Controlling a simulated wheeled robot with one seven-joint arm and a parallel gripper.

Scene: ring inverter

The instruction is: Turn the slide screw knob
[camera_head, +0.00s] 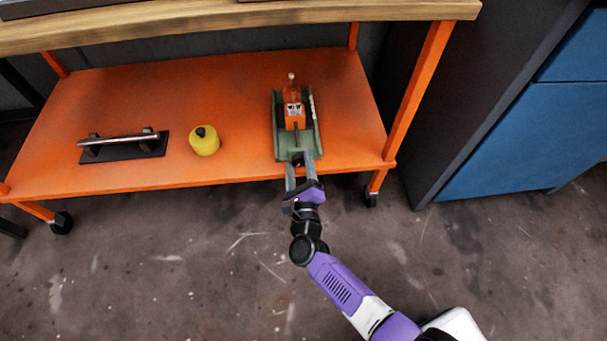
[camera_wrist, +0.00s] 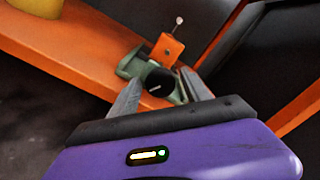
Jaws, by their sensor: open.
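The slide (camera_head: 281,140) is a green base with an orange block (camera_head: 294,115) on it, standing on the orange lower shelf. Its dark screw knob (camera_head: 298,160) faces the front of the shelf. In the wrist view the knob (camera_wrist: 160,81) is a round black disc with a light mark, in front of the green base and orange block (camera_wrist: 166,50). My gripper (camera_head: 297,167) reaches in from the front. In the wrist view its two grey fingers (camera_wrist: 162,88) are apart, one on each side of the knob. I cannot tell whether they touch it.
A yellow round object with a black top (camera_head: 204,142) stands left of the slide. A metal bar handle on a black plate (camera_head: 122,146) is further left. An orange cart leg (camera_head: 418,95) rises to the right.

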